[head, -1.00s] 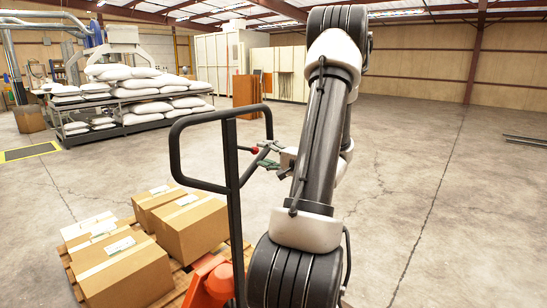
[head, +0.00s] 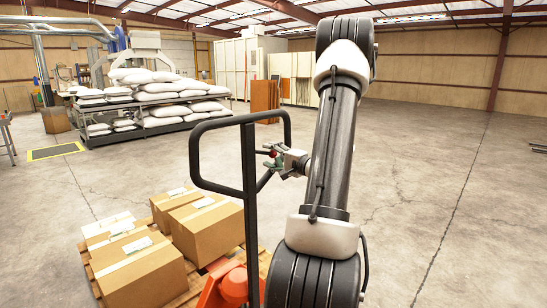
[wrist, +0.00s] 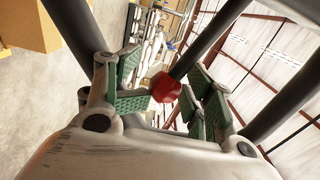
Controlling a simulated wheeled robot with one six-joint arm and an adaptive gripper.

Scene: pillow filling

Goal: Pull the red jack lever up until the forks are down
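The pallet jack's black loop handle (head: 192,160) stands upright left of my arm in the head view. The lever's red knob (wrist: 165,87) is in the middle of the wrist view, and shows small among my fingers in the head view (head: 272,154). My gripper (head: 271,157) is at the knob, with green-padded fingers (wrist: 167,100) on either side of it. The fingers lie close to the knob's edges; whether they press on it is unclear. The orange jack body (head: 228,286) shows low in the head view. The forks are hidden under the load.
Cardboard boxes (head: 207,231) sit on a wooden pallet (head: 186,300) at the lower left. White sacks fill a rack (head: 180,130) at the back. The handle's bars pass close beside my gripper. The concrete floor (head: 440,190) on the right is clear.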

